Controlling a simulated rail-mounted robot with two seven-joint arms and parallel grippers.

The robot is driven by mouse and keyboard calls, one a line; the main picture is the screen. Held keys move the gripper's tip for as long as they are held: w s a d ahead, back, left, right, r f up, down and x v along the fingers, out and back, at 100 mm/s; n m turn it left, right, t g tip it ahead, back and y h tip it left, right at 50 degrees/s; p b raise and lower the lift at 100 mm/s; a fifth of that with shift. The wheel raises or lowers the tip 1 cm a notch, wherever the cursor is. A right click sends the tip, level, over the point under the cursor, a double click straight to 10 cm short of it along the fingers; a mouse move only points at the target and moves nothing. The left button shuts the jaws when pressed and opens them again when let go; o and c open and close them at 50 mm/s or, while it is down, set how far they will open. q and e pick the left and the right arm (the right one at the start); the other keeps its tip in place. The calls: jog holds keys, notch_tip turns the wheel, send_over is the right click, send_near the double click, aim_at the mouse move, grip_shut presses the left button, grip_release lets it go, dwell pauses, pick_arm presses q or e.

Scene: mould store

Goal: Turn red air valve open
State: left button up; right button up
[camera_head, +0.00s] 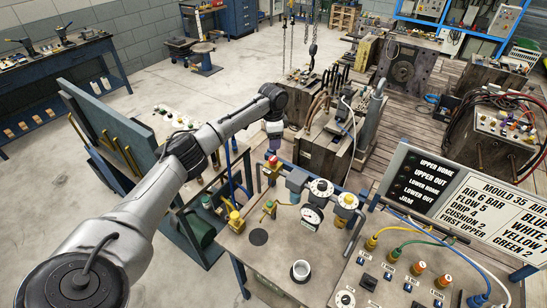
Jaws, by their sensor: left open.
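A small red valve handle (272,160) sits on a yellow fitting at the far left corner of the grey bench (255,262), at the left end of the air line. My left arm reaches in from the left, and its wrist bends down above this corner. My left gripper (274,143) points downward just above the red handle and looks apart from it. It is open, with nothing seen between its fingers; the fingers are small and hard to make out. My right gripper is out of view.
Beside the valve stand a blue regulator (297,182), a pressure gauge (312,216) and yellow fittings (236,220). A panel with coloured hoses and a sign board (468,200) stand at right. A mould machine (330,140) is behind.

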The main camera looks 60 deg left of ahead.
aim_at(273, 158)
pick_arm(q)
notch_tip(273, 158, down, 10)
jog(key=shift+r+p, duration=0.1)
jog(key=shift+p, duration=0.3)
jog(key=c, duration=0.9)
